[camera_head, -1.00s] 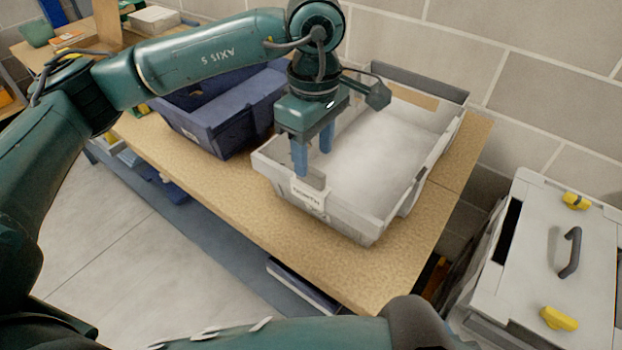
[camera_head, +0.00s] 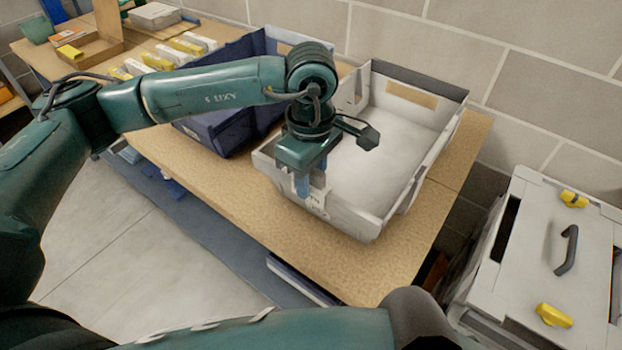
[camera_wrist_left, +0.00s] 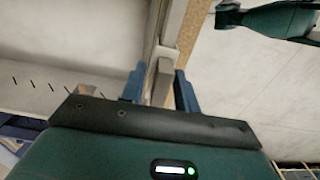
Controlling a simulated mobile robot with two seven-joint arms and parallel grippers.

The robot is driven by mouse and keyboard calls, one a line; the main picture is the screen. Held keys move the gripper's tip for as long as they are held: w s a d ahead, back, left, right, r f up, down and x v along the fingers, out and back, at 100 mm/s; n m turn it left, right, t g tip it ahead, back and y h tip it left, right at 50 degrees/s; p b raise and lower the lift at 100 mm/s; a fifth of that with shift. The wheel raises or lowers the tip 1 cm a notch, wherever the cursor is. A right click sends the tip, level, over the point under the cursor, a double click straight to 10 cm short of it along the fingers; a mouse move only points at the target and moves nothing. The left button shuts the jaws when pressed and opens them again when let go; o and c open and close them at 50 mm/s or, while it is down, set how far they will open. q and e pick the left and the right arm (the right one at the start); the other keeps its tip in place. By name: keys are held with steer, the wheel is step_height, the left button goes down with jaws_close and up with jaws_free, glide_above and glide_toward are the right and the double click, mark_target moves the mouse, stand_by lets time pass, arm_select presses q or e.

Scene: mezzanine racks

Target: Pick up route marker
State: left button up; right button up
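A white label with dark lettering (camera_head: 316,202), which may be the route marker, is on the front wall of the grey bin (camera_head: 358,222) in the head view. My left gripper (camera_head: 312,178) points down at that wall and partly covers the label. In the left wrist view its two blue fingers (camera_wrist_left: 159,88) are apart, one on each side of the bin's wall, with a narrow grey upright piece (camera_wrist_left: 161,78) between them. I cannot tell whether they touch it. My right gripper is out of view.
A dark blue bin (camera_head: 222,128) stands left of the grey bin on the wooden bench (camera_head: 240,215). A block wall (camera_head: 445,60) is close behind. A grey case with yellow latches (camera_head: 530,250) stands at the right. Several white and yellow items (camera_head: 158,60) lie at the back left.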

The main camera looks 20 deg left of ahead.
arm_select(q)
jaws_close()
